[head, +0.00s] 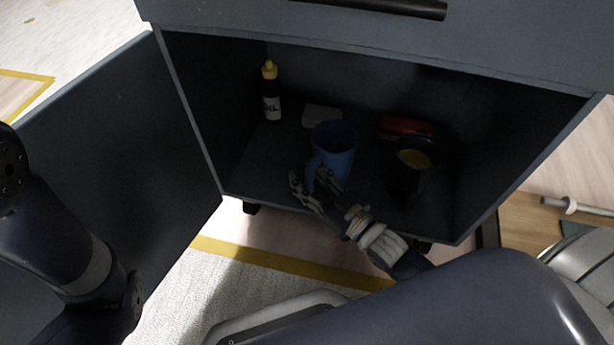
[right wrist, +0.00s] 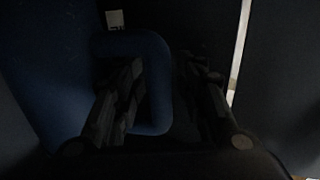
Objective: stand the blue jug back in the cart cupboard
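The blue jug (head: 335,148) stands upright on the floor of the cart cupboard (head: 262,172), near its front, with its handle toward my right gripper (head: 311,186). In the right wrist view, the jug's handle (right wrist: 160,85) lies between the fingers of the right gripper (right wrist: 165,85). One finger reaches into the handle loop and the other is outside it, with a gap beside the handle. The fingers look spread, not closed on it. My left arm shows at the left of the head view, but its gripper is out of view.
A yellow-capped oil bottle (head: 271,92) stands at the cupboard's back left. A pale block (head: 321,116) and a red item (head: 405,126) lie behind the jug. A dark container (head: 408,178) stands to its right. The open door (head: 125,165) is at left.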

